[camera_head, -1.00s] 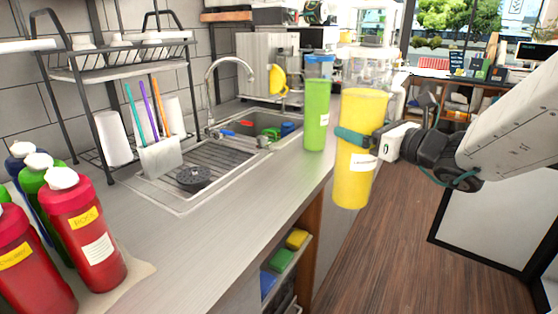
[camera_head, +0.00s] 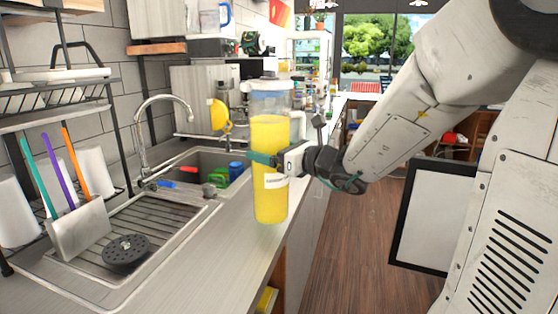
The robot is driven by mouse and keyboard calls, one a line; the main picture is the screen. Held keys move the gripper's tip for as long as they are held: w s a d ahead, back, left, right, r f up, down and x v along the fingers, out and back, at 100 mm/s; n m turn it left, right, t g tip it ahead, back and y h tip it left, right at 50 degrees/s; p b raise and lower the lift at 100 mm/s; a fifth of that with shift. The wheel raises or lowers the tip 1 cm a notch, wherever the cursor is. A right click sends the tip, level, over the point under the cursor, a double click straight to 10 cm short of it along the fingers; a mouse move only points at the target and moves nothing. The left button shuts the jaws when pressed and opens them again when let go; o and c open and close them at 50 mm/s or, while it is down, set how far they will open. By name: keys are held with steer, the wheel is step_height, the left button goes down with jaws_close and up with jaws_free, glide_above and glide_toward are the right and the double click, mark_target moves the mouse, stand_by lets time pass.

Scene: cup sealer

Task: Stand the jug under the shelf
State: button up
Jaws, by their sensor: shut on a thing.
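A tall jug (camera_head: 268,180) with yellow contents and a clear top stands upright in my gripper's hold, in the middle of the head view. My gripper (camera_head: 262,159) is shut on its side from the right, at mid height. The jug's base shows over the counter's right edge strip; I cannot tell whether it touches the counter. A brown wooden shelf (camera_head: 157,48) is fixed to the wall at the upper left, beyond the tap. The space below that shelf is partly hidden by the tap and rack.
The counter (camera_head: 215,255) has free room left of the jug. A sink (camera_head: 185,165) with coloured items, a tap (camera_head: 140,140), a drainer with a black strainer (camera_head: 127,252) and a dish rack (camera_head: 60,105) line the left. A yellow item (camera_head: 218,114) stands behind the sink.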

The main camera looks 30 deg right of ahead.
steer(key=w+a+f, duration=0.2)
steer(key=w+f, duration=0.2)
steer(key=w, duration=0.5)
steer(key=shift+w, duration=0.2)
steer(key=shift+a+f, duration=0.1)
steer(key=shift+f, duration=0.1)
steer(key=o, duration=1.8)
steer(key=shift+f, duration=0.15)
steer(key=shift+o, duration=0.2)
